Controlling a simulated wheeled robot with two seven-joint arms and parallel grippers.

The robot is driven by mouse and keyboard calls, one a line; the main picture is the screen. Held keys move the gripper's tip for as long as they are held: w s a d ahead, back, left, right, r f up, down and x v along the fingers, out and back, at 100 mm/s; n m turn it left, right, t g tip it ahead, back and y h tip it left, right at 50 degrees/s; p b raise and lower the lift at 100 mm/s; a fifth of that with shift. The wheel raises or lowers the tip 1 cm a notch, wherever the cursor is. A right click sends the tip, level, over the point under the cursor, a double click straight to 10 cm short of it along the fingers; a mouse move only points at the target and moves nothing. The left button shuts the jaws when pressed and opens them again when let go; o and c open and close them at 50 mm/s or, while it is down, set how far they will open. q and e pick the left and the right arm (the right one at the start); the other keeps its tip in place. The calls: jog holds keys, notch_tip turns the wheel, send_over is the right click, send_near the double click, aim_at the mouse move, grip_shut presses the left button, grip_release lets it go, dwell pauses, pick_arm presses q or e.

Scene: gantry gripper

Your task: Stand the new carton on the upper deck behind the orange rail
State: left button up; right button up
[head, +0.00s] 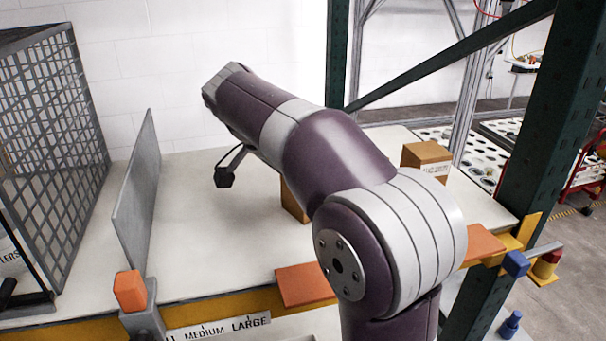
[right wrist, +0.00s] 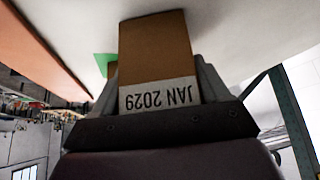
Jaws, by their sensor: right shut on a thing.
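My right gripper (right wrist: 158,80) is shut on a brown carton (right wrist: 155,50) with a white "JAN 2029" label, seen upside down in the right wrist view. The pale upper deck (right wrist: 240,30) lies close beyond it; I cannot tell whether they touch. The orange rail (right wrist: 40,50) runs along the left there. In the head view the rail (head: 303,285) lines the deck's (head: 215,250) front edge, partly covered by my right arm, which hides the gripper. A brown carton part (head: 293,203) shows beside the arm; I cannot tell whether it is the held one. My left gripper is not in view.
Another labelled brown carton (head: 427,158) stands right of my arm. A grey upright divider (head: 137,190) and mesh cage (head: 55,140) stand at the left. A green frame post (head: 535,125) rises at the right. The deck between divider and arm is clear.

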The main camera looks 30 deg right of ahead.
jog(key=shift+s+r, duration=0.15)
jog(key=shift+s, duration=0.3)
jog(key=shift+w+f, duration=0.2)
jog(key=shift+f, duration=0.1)
jog(key=o, duration=1.3)
jog(key=shift+w, duration=0.25)
jog(key=shift+s+a+r, duration=0.1)
jog(key=shift+s+r, duration=0.1)
jog(key=shift+r, duration=0.15)
jog(key=v, duration=1.1)
jog(key=shift+a+r, duration=0.1)
jog(key=shift+r, duration=0.25)
